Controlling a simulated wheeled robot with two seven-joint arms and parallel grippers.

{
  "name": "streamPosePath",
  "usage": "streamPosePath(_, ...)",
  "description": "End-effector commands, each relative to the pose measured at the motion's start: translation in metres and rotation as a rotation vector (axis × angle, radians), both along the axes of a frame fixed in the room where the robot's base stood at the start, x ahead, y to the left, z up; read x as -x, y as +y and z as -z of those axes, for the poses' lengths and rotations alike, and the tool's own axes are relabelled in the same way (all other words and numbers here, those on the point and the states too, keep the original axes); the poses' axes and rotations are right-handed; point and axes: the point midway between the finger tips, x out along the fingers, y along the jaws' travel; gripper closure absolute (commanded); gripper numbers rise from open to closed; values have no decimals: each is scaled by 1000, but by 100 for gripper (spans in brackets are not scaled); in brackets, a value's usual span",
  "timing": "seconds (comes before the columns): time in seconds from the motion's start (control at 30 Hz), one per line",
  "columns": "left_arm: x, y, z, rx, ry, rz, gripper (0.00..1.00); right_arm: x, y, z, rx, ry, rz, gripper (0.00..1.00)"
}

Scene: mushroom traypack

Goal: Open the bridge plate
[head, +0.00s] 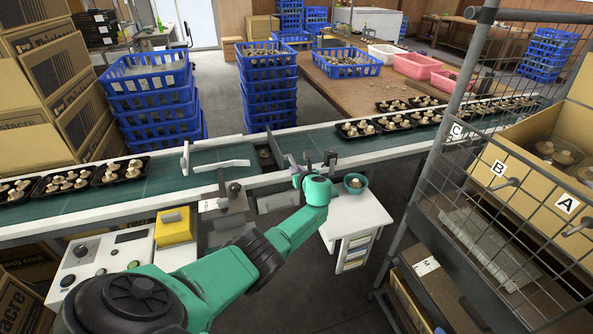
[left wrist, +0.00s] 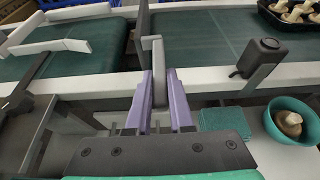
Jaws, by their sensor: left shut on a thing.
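My left gripper (left wrist: 158,88) has its two purple fingers closed around a grey upright handle (left wrist: 158,60) in the left wrist view. A narrow grey plate (left wrist: 143,28), seen almost edge-on, stands behind the handle at the gap between the two green belts; it looks like the bridge plate, tilted up. In the head view the left gripper (head: 296,178) is small, at the near edge of the conveyor by the gap (head: 265,155). The handle and plate are hard to make out there. My right gripper is not in view.
Trays of mushrooms sit on the left belt (head: 165,180) and the right belt (head: 355,145). A teal bowl (head: 355,184) with a mushroom stands on a white stand right of the gripper. A dark post (left wrist: 262,62) is close to the right. A wire rack (head: 480,215) stands at right.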

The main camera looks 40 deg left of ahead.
Motion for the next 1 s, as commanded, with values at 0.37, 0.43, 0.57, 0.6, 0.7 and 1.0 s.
streamPosePath(0.37, 0, 0, 0, 2, -1, -1, 50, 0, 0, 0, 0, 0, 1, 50)
streamPosePath(0.43, 0, 0, 0, 2, -1, -1, 50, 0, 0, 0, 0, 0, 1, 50)
streamPosePath(0.57, 1, -1, -1, 2, -1, 1, 50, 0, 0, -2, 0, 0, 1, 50)
streamPosePath(0.6, 2, -3, -2, 2, 0, 1, 50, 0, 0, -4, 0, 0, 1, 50)
streamPosePath(0.7, 7, -11, -8, 2, 0, 3, 50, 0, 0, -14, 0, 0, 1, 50)
streamPosePath(1.0, 40, -58, -31, 5, -1, 4, 50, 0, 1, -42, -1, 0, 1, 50)
